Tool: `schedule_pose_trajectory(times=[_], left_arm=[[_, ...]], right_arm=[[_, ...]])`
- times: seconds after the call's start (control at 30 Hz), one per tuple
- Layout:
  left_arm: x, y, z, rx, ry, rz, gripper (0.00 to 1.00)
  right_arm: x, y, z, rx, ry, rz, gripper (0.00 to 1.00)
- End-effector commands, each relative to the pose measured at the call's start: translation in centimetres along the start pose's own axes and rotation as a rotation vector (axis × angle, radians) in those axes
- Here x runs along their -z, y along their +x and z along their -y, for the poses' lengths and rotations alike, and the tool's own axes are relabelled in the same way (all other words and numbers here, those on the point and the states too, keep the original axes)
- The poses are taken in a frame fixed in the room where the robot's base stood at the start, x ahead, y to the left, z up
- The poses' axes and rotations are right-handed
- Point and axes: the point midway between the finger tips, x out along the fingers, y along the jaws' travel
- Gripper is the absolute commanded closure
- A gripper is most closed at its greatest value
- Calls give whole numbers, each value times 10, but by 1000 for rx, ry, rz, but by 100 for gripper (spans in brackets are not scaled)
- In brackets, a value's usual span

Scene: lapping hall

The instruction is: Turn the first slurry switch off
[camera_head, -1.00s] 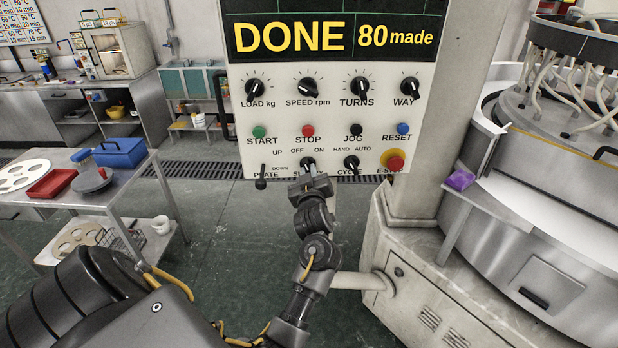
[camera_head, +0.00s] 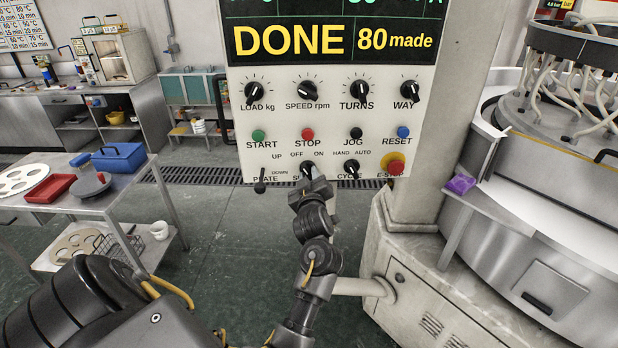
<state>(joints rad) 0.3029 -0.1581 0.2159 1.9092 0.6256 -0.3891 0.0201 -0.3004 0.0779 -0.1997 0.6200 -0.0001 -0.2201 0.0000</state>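The slurry switch (camera_head: 306,167) is a small black knob in the bottom row of the white control panel (camera_head: 280,119), under the OFF and ON marks. Its lower part and most of its label are hidden by my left gripper (camera_head: 308,184). The gripper is at the panel's lower edge, right at the switch. I cannot tell whether its fingers touch or grip the knob, nor whether they are open. The knob's exact pointing is hard to read. My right gripper is not in view.
On the same row are the PLATE lever (camera_head: 260,186), the CYCLE knob (camera_head: 351,168) and the red E-STOP button (camera_head: 395,168). The machine (camera_head: 560,240) stands at right. A table (camera_head: 130,190) with a blue box (camera_head: 119,156) stands at left.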

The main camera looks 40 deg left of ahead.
Motion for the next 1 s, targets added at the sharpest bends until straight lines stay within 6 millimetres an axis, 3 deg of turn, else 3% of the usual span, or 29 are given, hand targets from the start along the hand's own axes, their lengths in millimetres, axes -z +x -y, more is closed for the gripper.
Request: schedule_pose_trajectory(times=[0.07,0.57,0.77,1.0], left_arm=[[0,0,0,0,0,0,64],[2,0,-1,-1,46,0,64],[6,0,-2,-1,307,0,64],[6,1,-1,-1,791,-2,64]], right_arm=[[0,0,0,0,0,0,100],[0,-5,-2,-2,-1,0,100],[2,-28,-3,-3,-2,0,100],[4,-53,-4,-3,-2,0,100]])
